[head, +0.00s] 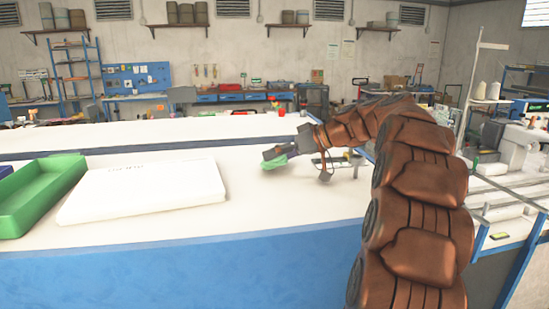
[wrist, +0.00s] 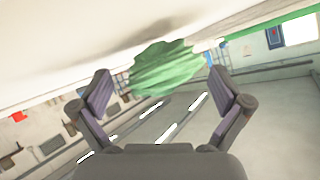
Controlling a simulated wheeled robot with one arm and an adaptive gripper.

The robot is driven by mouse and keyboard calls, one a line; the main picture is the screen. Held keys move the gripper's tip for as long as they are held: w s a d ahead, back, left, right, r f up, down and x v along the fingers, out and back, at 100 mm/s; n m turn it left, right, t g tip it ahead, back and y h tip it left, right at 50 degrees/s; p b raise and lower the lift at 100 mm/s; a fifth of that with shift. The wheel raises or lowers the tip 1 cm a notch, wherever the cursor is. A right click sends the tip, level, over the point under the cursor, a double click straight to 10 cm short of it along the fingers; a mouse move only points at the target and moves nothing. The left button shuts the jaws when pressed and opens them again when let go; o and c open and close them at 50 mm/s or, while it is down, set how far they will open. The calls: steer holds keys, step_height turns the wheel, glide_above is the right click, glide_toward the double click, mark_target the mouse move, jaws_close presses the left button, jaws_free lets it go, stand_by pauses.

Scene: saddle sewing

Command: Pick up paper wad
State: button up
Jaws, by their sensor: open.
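The paper wad (head: 274,162) is green and crumpled and lies on the white tabletop (head: 250,185), right of the white slab. In the wrist view the paper wad (wrist: 167,68) is in front of my open fingers, centred between them. My gripper (head: 272,152) is at the wad in the head view, and its fingers hide part of it. In the wrist view my gripper (wrist: 166,88) is spread wide and the view is tilted. I cannot tell whether a finger touches the wad.
A white slab (head: 150,190) and a green tray (head: 35,195) are on the table left of the wad. A sewing machine (head: 520,145) stands at the far right. Bare tabletop surrounds the wad.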

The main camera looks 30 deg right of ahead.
steer(key=shift+w+a+f, duration=0.1)
steer(key=shift+w, duration=0.05)
steer(key=c, duration=0.7)
steer(key=shift+c, duration=0.2)
